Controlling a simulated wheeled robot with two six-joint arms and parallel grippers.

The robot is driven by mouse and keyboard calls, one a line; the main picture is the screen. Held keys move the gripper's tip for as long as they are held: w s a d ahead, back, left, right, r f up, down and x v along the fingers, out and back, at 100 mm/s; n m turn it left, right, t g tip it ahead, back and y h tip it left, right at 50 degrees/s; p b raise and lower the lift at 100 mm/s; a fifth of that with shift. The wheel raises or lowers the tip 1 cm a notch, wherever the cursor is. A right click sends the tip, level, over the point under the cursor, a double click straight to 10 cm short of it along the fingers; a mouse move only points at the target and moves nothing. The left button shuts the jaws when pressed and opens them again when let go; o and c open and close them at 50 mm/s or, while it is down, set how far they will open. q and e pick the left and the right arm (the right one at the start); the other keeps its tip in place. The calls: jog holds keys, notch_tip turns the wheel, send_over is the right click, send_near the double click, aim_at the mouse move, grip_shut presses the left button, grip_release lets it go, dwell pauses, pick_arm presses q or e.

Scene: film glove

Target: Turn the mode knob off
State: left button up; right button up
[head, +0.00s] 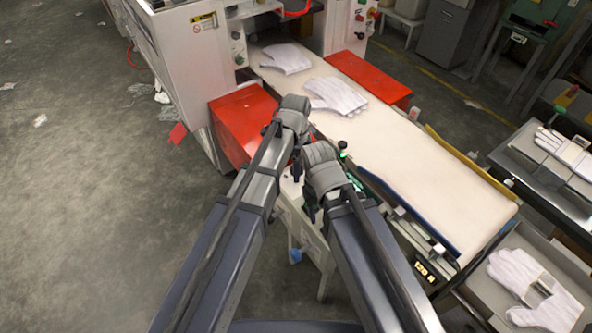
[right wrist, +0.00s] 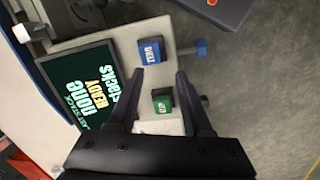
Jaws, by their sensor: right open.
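I cannot tell which control is the mode knob. In the right wrist view a pale control panel (right wrist: 117,36) carries a dark screen (right wrist: 82,86) with green and yellow text, a blue labelled block (right wrist: 152,51) and a green labelled block (right wrist: 162,100). My right gripper (right wrist: 160,74) is open and empty, its fingers over the panel on either side of the blocks. In the head view my two arms come close together above the panel and hide most of it. My left gripper is mostly hidden by its wrist, so its jaws are unclear.
A conveyor belt (head: 415,165) with white gloves (head: 336,95) runs beside the panel. A white machine cabinet (head: 190,65) and a red cover (head: 243,115) stand behind it. A tray with a glove (head: 523,275) is at lower right. The floor (head: 80,200) at left is mostly open.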

pick_arm(q)
jog(key=shift+c, duration=0.4)
grip_shut()
jog(key=shift+n, duration=0.4)
jog(key=n, duration=0.4)
jog(key=shift+n, duration=0.4)
jog(key=n, duration=0.6)
jog(key=shift+s, duration=0.1)
jog(key=shift+n, duration=0.3)
